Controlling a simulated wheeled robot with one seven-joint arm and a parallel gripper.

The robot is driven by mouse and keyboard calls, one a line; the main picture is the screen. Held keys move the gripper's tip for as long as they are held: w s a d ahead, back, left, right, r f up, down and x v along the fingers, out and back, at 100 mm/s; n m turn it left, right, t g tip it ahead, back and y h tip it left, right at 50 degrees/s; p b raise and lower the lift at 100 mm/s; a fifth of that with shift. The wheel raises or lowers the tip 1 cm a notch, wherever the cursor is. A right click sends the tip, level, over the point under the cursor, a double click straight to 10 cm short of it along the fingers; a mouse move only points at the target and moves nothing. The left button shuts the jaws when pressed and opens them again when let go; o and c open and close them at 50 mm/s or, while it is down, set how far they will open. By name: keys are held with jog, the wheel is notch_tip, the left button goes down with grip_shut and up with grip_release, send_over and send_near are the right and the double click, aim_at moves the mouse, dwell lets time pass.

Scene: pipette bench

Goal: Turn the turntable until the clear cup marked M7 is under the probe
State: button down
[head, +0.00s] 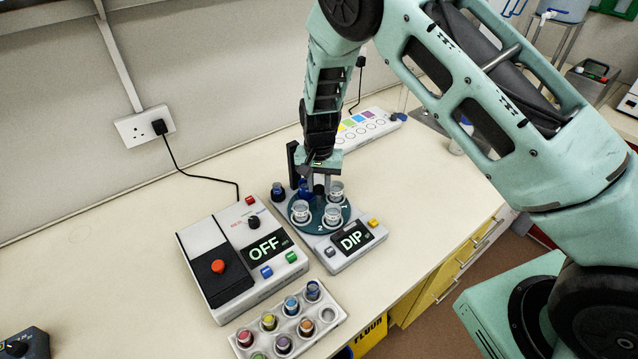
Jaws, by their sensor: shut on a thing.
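The round teal turntable (320,228) sits on a grey base unit with a lit DIP display (355,237). Clear cups stand on it: a left one (300,211), a front one (332,215) and a right one (336,190). Their markings are too small to read, so I cannot tell which is M7. A blue item (305,187) shows at the turntable's back left. A dark upright post (292,163), perhaps the probe's stand, rises behind it; the probe tip is hidden. My gripper (319,188) points down over the turntable's middle, shut on what looks like its central knob.
A white device with an OFF display (264,245) stands to the left, close to the turntable. A rack of coloured vials (287,325) lies in front. A dark blue vial (278,191) stands at the base's left.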

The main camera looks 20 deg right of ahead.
jog(key=shift+n+b, duration=0.45)
jog(key=shift+n, duration=0.05)
jog(key=shift+n+b, duration=1.25)
jog(key=shift+n, duration=0.35)
jog(key=shift+n+b, duration=1.4)
jog(key=shift+n, duration=1)
jog(key=shift+w+n+b, duration=0.1)
jog(key=shift+n+b, duration=0.65)
jog(key=shift+n, duration=1.45)
jog(key=shift+r+n, duration=0.1)
jog(key=shift+n, duration=1.6)
jog(key=shift+n+b, duration=0.3)
jog(key=shift+n, duration=0.3)
jog(key=c, duration=1.1)
grip_release()
jog(key=shift+c, duration=0.2)
